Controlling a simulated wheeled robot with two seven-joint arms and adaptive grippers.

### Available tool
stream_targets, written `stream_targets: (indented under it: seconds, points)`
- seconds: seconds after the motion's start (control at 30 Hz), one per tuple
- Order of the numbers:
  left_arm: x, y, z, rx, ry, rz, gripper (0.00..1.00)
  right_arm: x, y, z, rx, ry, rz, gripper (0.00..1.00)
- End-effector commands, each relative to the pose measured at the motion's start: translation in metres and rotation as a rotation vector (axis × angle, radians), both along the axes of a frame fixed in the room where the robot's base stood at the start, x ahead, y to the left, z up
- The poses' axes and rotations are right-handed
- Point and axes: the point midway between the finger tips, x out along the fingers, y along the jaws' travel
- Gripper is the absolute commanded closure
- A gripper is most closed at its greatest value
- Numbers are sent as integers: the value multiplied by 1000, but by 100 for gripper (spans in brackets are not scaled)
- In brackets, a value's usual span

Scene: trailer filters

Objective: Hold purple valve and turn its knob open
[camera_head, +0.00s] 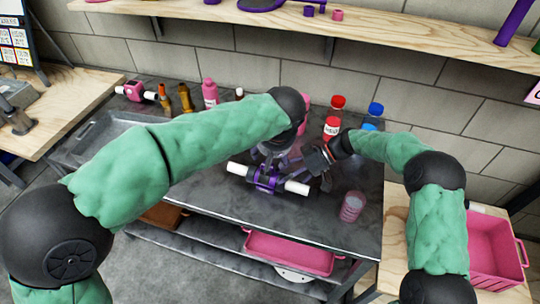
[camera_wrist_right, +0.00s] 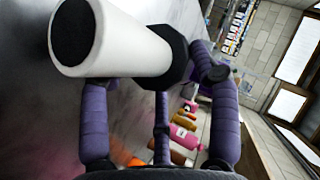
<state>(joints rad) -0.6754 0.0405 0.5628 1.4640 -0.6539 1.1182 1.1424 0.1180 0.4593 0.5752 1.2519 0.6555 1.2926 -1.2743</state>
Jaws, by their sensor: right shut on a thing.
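The purple valve (camera_head: 264,181) lies on the dark table, with white pipe ends at its left and right. My right gripper (camera_head: 319,174) is at its right pipe end and shut on the valve. In the right wrist view, the white pipe (camera_wrist_right: 118,45) with a black end and black collar sits at the purple-looking fingers. My left gripper (camera_head: 268,153) is over the middle of the valve, pointing down. Its fingers are small and dark there, so I cannot tell whether they are open. The valve's knob is not clearly seen, with the left gripper in front.
A pink cup (camera_head: 351,207) stands right of the valve. Red (camera_head: 332,128) and blue (camera_head: 374,109) capped bottles stand behind my right gripper. A pink bottle (camera_head: 210,94) stands at the back left. A pink crate (camera_head: 290,253) is on the lower shelf. The table front is clear.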

Motion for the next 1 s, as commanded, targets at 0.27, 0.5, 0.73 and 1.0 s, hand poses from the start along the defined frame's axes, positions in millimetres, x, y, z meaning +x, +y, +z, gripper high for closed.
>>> stream_targets:
  seconds: [0.27, 0.5, 0.73, 1.0]
  points:
    - [-1, 0, 2, -1, 0, 0, 34, -4, 0, -8, -7, 12, 6, 84]
    - [-1, 0, 2, -1, 0, 0, 34, -4, 0, -8, -6, 12, 5, 13]
    - [-1, 0, 2, -1, 0, 0, 34, -2, 0, -4, -4, 4, 3, 11]
    - [-1, 0, 3, -1, 0, 0, 34, 0, -4, 0, -3, 0, 2, 11]
